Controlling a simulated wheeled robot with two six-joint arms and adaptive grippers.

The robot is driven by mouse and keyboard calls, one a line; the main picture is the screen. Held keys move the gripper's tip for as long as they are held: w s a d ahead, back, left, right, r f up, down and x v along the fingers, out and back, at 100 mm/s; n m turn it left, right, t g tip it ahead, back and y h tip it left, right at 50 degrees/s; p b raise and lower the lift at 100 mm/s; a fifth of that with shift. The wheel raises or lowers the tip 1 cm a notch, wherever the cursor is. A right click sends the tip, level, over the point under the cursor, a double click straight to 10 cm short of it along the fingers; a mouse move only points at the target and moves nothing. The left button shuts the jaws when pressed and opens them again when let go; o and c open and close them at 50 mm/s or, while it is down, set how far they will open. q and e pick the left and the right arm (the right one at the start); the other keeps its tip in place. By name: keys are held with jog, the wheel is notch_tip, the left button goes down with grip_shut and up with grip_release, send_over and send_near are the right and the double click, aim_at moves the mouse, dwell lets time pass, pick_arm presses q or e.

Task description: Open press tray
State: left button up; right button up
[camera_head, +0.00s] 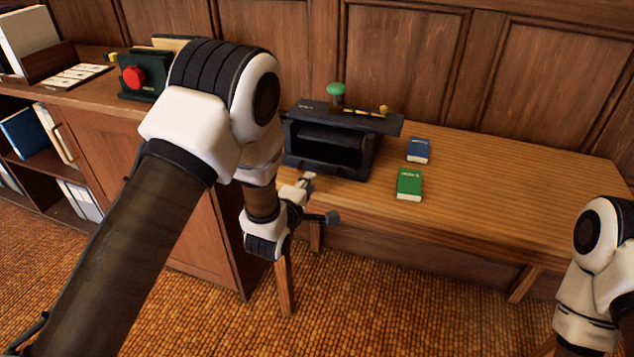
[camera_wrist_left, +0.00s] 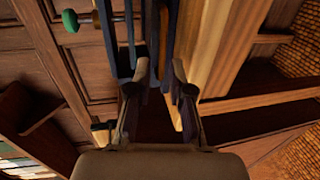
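The black press (camera_head: 386,127) stands at the left part of the wooden table, with a flat top and a green knob (camera_head: 337,90). Its front has a dark opening with a dark lower part, where the tray (camera_head: 335,157) appears to sit inside; its edges are hard to make out. My left gripper (camera_head: 319,200) is in front of the press, below and before the opening, with its fingers apart. In the left wrist view the two fingers (camera_wrist_left: 160,72) are spread, with dark press parts (camera_wrist_left: 151,25) beyond them. I see nothing held. My right gripper is out of view.
A green book (camera_head: 409,185) and a blue book (camera_head: 419,150) lie on the wooden table (camera_head: 510,190) right of the press. A brass-coloured pen-like item (camera_head: 366,113) lies on the press top. A wooden cabinet (camera_head: 110,150) stands left, carrying a red-knobbed dark device (camera_head: 134,78).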

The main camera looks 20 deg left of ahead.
pick_arm(q)
jog(key=x, duration=0.6)
jog(key=shift+d+f, duration=0.1)
jog(key=shift+f, duration=0.05)
jog(key=shift+w, duration=0.3)
grip_shut()
jog(key=shift+f, duration=0.1)
